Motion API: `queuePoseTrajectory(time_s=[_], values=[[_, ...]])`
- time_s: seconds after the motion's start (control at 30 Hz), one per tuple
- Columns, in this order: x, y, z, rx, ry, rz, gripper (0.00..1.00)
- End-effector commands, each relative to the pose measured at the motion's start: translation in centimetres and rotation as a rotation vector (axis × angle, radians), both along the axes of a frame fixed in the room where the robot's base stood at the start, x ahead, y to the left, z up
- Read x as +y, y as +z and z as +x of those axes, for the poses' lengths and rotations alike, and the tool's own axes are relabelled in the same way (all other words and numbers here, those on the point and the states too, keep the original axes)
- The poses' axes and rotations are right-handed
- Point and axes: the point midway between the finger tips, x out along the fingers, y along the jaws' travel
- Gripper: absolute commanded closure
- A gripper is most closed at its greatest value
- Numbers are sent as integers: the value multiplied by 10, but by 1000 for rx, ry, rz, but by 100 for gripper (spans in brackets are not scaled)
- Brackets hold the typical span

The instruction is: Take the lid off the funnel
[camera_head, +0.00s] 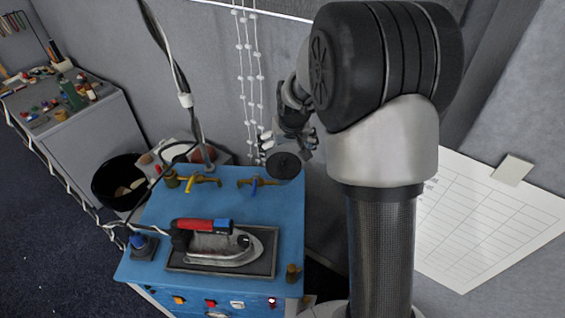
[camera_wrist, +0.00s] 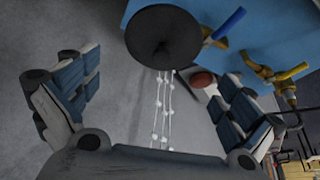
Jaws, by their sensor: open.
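A dark round disc (camera_head: 283,165) with a small knob at its centre, apparently the lid, is at the back right of the blue unit. It also shows as a dark disc (camera_wrist: 163,30) at the top middle of the wrist view. No funnel body can be made out; it may be hidden under the disc. My gripper (camera_head: 289,140) hangs just behind and above the disc in the head view. In the wrist view its blue-padded fingers are spread wide with nothing between them, and the disc lies beyond their tips. I see no contact.
The blue unit (camera_head: 150,210) carries an iron (camera_head: 218,246) on a dark pad. Yellow-handled (camera_head: 200,181) and blue-handled (camera_head: 258,182) taps stand left of the disc. White beaded strings (camera_head: 254,80) hang behind my gripper. A black bucket (camera_head: 119,180) stands left.

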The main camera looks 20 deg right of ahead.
Motion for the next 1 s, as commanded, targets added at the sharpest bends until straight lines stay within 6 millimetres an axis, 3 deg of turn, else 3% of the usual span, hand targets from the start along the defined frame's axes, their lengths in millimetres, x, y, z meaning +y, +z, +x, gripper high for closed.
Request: queuePoseTrajectory(time_s=[0.27,0.6,0.87,1.0], values=[[-1,-20,9,1,1,0,0],[-3,-60,26,0,0,0,0],[-4,-62,27,-1,0,0,0],[-4,-62,27,-1,0,0,9]])
